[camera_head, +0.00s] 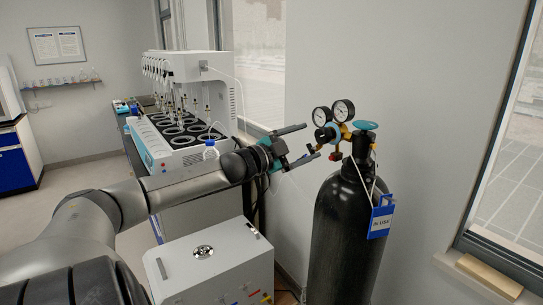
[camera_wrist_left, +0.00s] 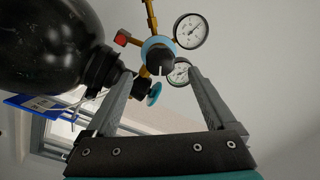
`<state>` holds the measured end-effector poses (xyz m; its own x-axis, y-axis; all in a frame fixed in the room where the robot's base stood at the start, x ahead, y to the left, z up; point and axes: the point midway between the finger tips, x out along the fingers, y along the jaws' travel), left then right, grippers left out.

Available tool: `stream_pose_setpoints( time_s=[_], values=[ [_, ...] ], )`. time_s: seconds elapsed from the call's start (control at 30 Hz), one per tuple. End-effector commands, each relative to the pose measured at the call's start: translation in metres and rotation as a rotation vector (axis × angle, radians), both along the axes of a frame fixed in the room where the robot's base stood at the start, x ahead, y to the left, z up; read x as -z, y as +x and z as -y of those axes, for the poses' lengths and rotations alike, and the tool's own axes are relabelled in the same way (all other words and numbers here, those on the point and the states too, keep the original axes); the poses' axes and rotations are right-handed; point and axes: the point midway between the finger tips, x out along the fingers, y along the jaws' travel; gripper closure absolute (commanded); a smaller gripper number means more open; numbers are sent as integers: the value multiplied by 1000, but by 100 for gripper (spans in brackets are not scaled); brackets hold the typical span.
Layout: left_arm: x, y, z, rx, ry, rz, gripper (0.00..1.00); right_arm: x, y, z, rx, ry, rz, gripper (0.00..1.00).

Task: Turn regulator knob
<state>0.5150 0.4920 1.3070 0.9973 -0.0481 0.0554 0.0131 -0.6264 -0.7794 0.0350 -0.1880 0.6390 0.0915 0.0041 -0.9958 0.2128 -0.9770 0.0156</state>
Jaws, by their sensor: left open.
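The regulator with its two round gauges (camera_head: 332,111) sits on top of a black gas cylinder (camera_head: 345,235). Its knob (camera_wrist_left: 160,63) is black with a white mark and a blue ring behind it; in the head view the knob (camera_head: 323,135) faces left, towards my arm. My left gripper (camera_head: 311,141) is open and empty, just left of the knob. In the left wrist view, the knob appears between the fingertips (camera_wrist_left: 160,73), seemingly just beyond them; I cannot tell whether they touch it. My right gripper is not in view.
A teal valve handwheel (camera_head: 365,125) tops the cylinder, and a blue "IN USE" tag (camera_head: 381,218) hangs on it. A white distiller (camera_head: 190,105) stands on a bench behind my arm. A white box-shaped unit (camera_head: 210,265) stands low in front. A window (camera_head: 510,150) is at right.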

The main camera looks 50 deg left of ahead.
Motion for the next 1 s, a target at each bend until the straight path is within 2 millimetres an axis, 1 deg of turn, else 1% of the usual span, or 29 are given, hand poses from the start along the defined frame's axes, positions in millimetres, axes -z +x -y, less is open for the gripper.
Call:
stream_pose_setpoints(
  time_s=[0.47, 0.77, 1.0],
  values=[
    [2, -29, -1, 0, 1, -4, 11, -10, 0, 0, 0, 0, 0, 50],
    [3, -55, -3, 0, 0, -4, 11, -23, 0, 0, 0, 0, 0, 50],
    [4, -80, -4, -2, 1, -3, 11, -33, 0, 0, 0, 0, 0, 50]
  ],
)
